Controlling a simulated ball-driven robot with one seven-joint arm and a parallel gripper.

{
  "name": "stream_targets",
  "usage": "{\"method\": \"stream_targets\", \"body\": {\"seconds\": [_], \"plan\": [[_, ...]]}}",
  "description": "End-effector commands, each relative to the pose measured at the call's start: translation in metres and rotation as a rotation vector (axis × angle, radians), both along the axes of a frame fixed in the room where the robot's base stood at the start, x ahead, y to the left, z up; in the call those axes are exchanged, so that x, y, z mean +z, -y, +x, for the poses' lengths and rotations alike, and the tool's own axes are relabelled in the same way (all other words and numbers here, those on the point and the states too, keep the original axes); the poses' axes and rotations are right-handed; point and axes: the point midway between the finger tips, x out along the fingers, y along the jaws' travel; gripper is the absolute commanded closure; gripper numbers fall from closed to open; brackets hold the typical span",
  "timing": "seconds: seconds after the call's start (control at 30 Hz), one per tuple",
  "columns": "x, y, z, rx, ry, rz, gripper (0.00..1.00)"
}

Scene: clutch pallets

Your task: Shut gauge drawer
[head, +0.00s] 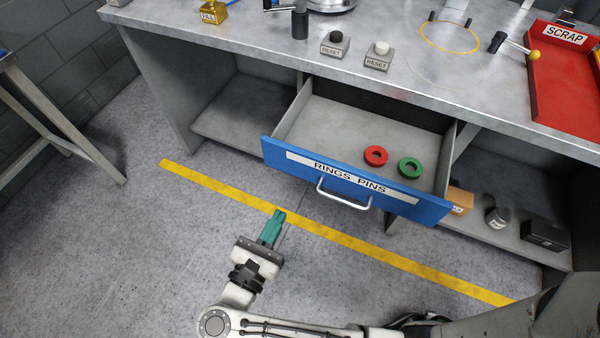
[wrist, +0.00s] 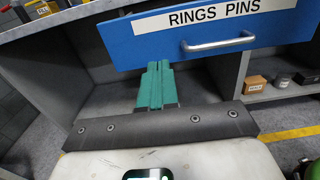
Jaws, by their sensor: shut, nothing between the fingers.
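The gauge drawer (head: 330,178) is pulled out from under the grey workbench. Its blue front carries a white label reading "RINGS PINS" and a silver bar handle (head: 343,197). Inside lie a red ring (head: 376,156) and a green ring (head: 410,167). The drawer front (wrist: 130,35) and handle (wrist: 218,45) also show in the wrist view. My gripper (head: 279,214) has teal fingers, closed together and empty. It is in front of the drawer front, left of the handle in the picture. In the wrist view the fingertips (wrist: 158,66) appear just below the blue front's lower edge; whether they touch it I cannot tell.
The workbench top (head: 270,38) holds two reset buttons (head: 377,55), a red scrap tray (head: 560,75) and a gold fill block (head: 213,12). A lower shelf (head: 480,228) at right holds a box, a jar and a black block. The floor before the drawer is clear, crossed by a yellow line (head: 220,190).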

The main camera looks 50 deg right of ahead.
Motion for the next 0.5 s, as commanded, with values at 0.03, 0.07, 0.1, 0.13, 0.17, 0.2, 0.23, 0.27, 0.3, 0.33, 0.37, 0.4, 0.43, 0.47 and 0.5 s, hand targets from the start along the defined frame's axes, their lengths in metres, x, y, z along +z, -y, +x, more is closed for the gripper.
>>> {"method": "stream_targets", "body": {"seconds": [0.03, 0.07, 0.1, 0.13, 0.17, 0.2, 0.23, 0.27, 0.3, 0.33, 0.37, 0.4, 0.43, 0.47, 0.5], "plan": [[-0.004, -0.001, -0.003, 0.004, -0.013, 0.010, 1.00], [-0.006, 0.000, -0.003, 0.005, -0.018, 0.014, 1.00], [-0.006, 0.002, -0.002, 0.005, -0.019, 0.015, 1.00], [-0.006, 0.004, -0.001, 0.005, -0.019, 0.015, 1.00], [-0.005, 0.007, 0.000, 0.004, -0.019, 0.015, 1.00], [-0.004, 0.012, 0.002, 0.003, -0.019, 0.014, 1.00], [-0.004, 0.017, 0.003, 0.002, -0.019, 0.014, 1.00], [-0.004, 0.022, 0.004, 0.001, -0.019, 0.014, 1.00], [-0.003, 0.028, 0.007, 0.002, -0.018, 0.014, 1.00], [-0.003, 0.034, 0.009, 0.001, -0.018, 0.014, 1.00], [-0.003, 0.040, 0.011, 0.000, -0.018, 0.014, 1.00], [-0.002, 0.047, 0.014, 0.001, -0.019, 0.014, 1.00], [-0.002, 0.053, 0.016, 0.001, -0.018, 0.013, 1.00], [-0.002, 0.059, 0.018, 0.000, -0.017, 0.013, 1.00], [-0.002, 0.066, 0.021, 0.001, -0.017, 0.013, 1.00]]}}
